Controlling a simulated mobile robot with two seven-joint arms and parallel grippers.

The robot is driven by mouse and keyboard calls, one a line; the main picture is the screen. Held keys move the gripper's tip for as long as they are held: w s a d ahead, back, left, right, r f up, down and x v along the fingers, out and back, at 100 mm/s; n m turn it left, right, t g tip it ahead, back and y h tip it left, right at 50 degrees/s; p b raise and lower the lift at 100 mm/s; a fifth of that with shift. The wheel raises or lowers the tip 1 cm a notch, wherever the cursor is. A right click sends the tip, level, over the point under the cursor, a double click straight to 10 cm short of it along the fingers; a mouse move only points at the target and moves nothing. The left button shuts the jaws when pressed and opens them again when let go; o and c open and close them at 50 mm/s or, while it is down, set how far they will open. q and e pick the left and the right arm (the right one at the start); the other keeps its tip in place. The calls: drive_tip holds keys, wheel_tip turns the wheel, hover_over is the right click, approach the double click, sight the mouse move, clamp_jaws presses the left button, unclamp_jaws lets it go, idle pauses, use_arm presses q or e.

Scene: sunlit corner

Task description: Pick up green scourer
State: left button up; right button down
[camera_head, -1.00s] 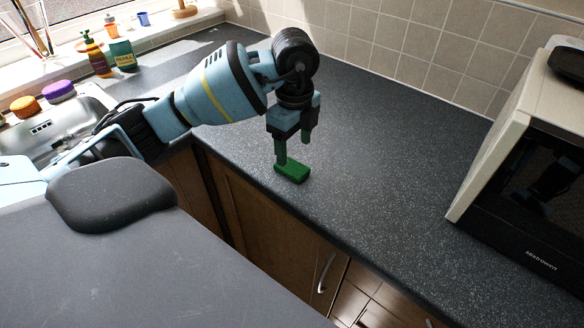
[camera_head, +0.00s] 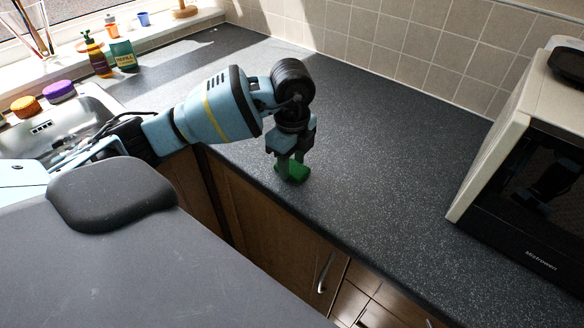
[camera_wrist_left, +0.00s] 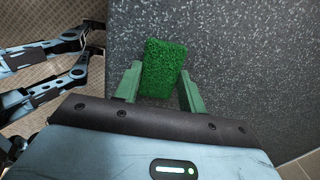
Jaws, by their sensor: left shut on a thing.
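The green scourer (camera_head: 299,171) lies on the dark speckled worktop (camera_head: 400,150), close to its front edge. It is a rough green block in the left wrist view (camera_wrist_left: 163,66). My left gripper (camera_head: 291,174) points down over it, with one finger on each side. In the left wrist view the two green fingers (camera_wrist_left: 160,88) are shut on the scourer's near part, and its far part sticks out beyond them. In the head view the fingers hide part of the scourer. My right gripper does not show.
A microwave (camera_head: 530,165) stands on the worktop at the right. At the left are a sink (camera_head: 75,125) with an orange thing (camera_head: 25,106) and a purple thing (camera_head: 59,90), and bottles (camera_head: 97,55). The worktop between gripper and microwave is clear.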

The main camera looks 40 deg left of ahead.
use_arm(q)
drive_tip(key=shift+c, duration=0.5)
drive_tip(key=shift+r, duration=0.1)
drive_tip(key=shift+r, duration=0.5)
drive_tip(key=shift+s+d+r, duration=0.1)
drive_tip(key=shift+s+r, duration=0.2)
drive_tip(key=shift+r, duration=0.3)
drive_tip(key=shift+s+d+r, duration=0.1)
drive_tip(key=shift+s+r, duration=0.15)
drive_tip(key=shift+r, duration=0.35)
drive_tip(key=s+d+r, duration=0.1)
drive_tip(key=s+d, duration=0.3)
drive_tip(key=s, duration=1)
drive_tip(key=shift+s+r+p, duration=0.15)
drive_tip(key=shift+r+p, duration=0.05)
drive_tip(key=shift+p, duration=0.1)
